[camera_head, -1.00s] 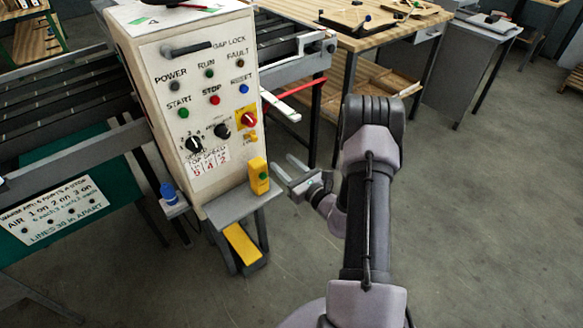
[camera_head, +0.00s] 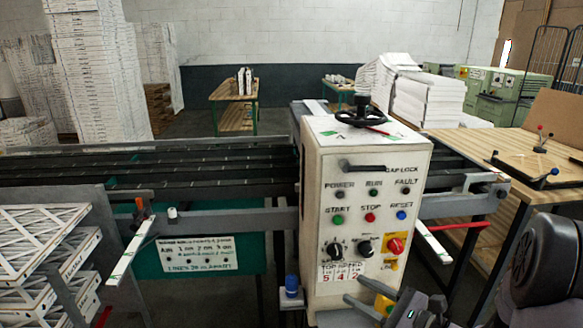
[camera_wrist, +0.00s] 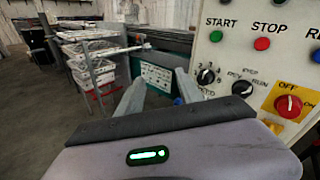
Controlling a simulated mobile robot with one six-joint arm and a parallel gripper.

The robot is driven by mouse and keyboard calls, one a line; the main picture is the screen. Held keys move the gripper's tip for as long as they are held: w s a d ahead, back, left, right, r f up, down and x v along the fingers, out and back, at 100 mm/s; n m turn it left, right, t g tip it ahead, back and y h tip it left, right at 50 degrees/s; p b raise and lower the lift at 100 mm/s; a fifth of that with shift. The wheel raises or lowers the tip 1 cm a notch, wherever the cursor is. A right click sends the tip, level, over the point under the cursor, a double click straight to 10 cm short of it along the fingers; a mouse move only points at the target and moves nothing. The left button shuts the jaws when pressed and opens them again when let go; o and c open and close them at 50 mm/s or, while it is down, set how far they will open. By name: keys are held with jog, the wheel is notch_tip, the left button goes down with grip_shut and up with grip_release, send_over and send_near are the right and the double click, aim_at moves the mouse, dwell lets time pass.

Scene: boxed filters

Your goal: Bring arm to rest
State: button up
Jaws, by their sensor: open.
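My gripper (camera_head: 354,288) is at the lower right of the head view, in front of the lower part of the white control box (camera_head: 318,240). Its two fingers point left and are apart, with nothing between them. In the wrist view my gripper (camera_wrist: 160,86) also shows open and empty, with the control box (camera_wrist: 212,40) close on the right. My arm is bent, and only part of it shows at the right edge of the head view. Whether the fingers touch anything is not clear.
A conveyor (camera_head: 130,178) runs left behind the control box. Stacked white filter frames (camera_head: 40,255) stand at the left. A wooden table (camera_head: 480,146) stands at the right. A yellow part (camera_head: 384,304) sits just behind my gripper.

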jog(key=s+a+r+n+g, duration=0.5)
jog(key=s+a+n+g, duration=0.5)
jog(key=a, duration=0.3)
jog(key=s+n+h+b, duration=0.1)
jog(key=s+n+h, duration=0.55)
jog(key=s, duration=0.45)
jog(key=d+r+n+t+h, duration=0.1)
jog(key=s+d+r+n+t+h, duration=0.2)
jog(key=d, duration=0.1)
jog(key=shift+d+r+n, duration=0.1)
jog(key=shift+n, duration=0.25)
